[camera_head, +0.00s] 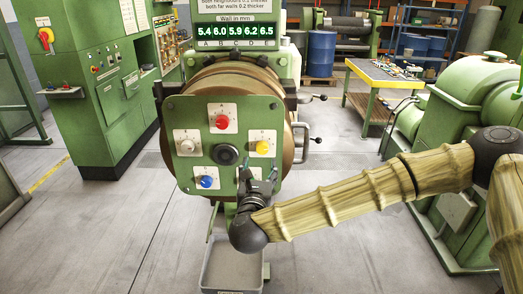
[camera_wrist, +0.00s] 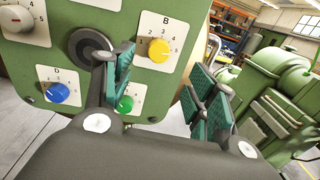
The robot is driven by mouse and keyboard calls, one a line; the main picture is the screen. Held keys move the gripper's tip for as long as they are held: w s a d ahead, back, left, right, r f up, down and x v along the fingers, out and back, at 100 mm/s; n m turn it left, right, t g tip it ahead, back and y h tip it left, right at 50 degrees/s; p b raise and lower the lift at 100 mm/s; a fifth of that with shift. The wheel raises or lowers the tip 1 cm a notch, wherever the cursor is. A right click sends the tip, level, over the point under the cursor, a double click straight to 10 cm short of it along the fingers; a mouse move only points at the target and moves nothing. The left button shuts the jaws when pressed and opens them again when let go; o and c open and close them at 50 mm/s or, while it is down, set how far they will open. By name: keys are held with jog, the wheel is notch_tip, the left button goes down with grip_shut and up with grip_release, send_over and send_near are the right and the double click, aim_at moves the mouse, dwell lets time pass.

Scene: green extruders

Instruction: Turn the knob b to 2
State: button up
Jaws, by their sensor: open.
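Knob b is the yellow knob (camera_head: 262,147) on a white dial plate at the right of the green panel (camera_head: 180,107). It also shows in the wrist view (camera_wrist: 158,50), under the letter B, with numbers around it; I cannot read its setting surely. My gripper (camera_head: 260,176) is in front of the panel's lower right, below the yellow knob. In the wrist view my gripper (camera_wrist: 165,82) is open with nothing between its teal finger pads, and the yellow knob shows beyond and above the gap.
The panel also has a red knob (camera_head: 221,122), a white knob (camera_head: 187,146), a blue knob (camera_head: 206,181) and a dark centre hub (camera_head: 227,154). A green knob (camera_wrist: 125,103) shows partly behind my left finger. A wall-thickness display (camera_head: 236,31) stands above. Open floor lies left of the panel.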

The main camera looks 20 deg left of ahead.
aim_at(262, 149)
jog(key=p+x, duration=0.4)
jog(key=x, duration=0.4)
jog(key=shift+w+a+r, duration=0.1)
jog(key=shift+w, duration=0.15)
jog(key=shift+p+x, duration=0.45)
jog(key=shift+x, duration=0.45)
jog(key=shift+c, duration=0.4)
jog(key=shift+f, duration=0.2)
jog(key=c, duration=0.9)
